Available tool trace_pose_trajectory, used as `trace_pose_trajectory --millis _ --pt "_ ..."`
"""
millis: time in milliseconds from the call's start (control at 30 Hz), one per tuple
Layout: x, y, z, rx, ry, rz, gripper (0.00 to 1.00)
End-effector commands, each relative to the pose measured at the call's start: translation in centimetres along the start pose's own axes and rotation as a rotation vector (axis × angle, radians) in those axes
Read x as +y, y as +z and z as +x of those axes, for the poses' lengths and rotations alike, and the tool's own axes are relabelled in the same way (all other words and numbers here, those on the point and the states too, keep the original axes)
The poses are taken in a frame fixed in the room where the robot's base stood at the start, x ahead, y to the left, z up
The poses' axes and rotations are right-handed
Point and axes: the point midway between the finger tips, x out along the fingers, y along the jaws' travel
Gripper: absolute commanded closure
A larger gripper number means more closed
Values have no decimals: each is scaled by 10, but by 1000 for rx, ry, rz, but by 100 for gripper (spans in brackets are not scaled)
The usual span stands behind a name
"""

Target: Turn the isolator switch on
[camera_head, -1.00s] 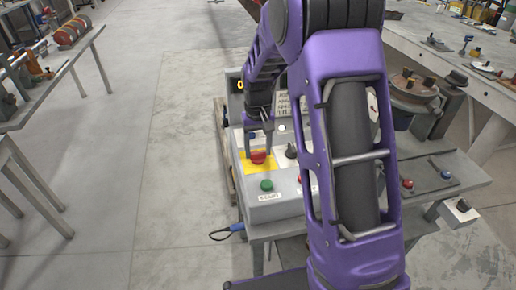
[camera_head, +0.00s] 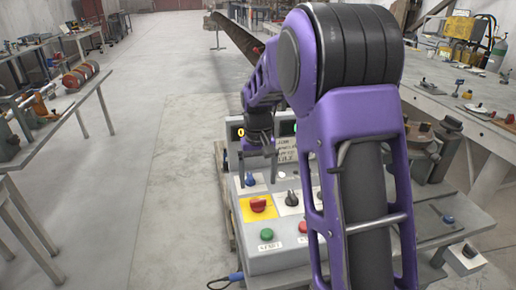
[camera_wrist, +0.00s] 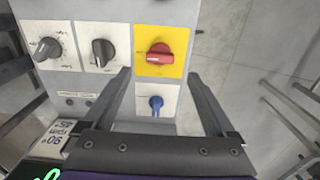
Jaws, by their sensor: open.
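The isolator switch (camera_head: 258,204) is a red rotary knob on a yellow plate, on the sloped top of a grey control box (camera_head: 268,262). In the wrist view the red knob (camera_wrist: 159,54) has its handle lying roughly crosswise. My gripper (camera_head: 257,182) is open and empty, behind and above the yellow plate in the head view. In the wrist view its two fingertips (camera_wrist: 159,76) stand apart on either side below the yellow plate, with a blue knob (camera_wrist: 156,102) between the fingers. Nothing appears to touch the fingers.
Black knobs (camera_wrist: 103,48) sit beside the yellow plate. A green button (camera_head: 267,234) and a red button (camera_head: 303,227) are lower on the box. My arm hides the box's right side.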

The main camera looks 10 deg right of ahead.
Motion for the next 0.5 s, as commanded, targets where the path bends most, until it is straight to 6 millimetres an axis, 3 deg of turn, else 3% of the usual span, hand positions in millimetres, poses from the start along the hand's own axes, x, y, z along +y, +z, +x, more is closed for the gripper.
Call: trace_pose_trajectory --millis 200,500 --pt "0 -1 -56 4 0 0 9" --pt "0 0 -98 1 0 1 9"
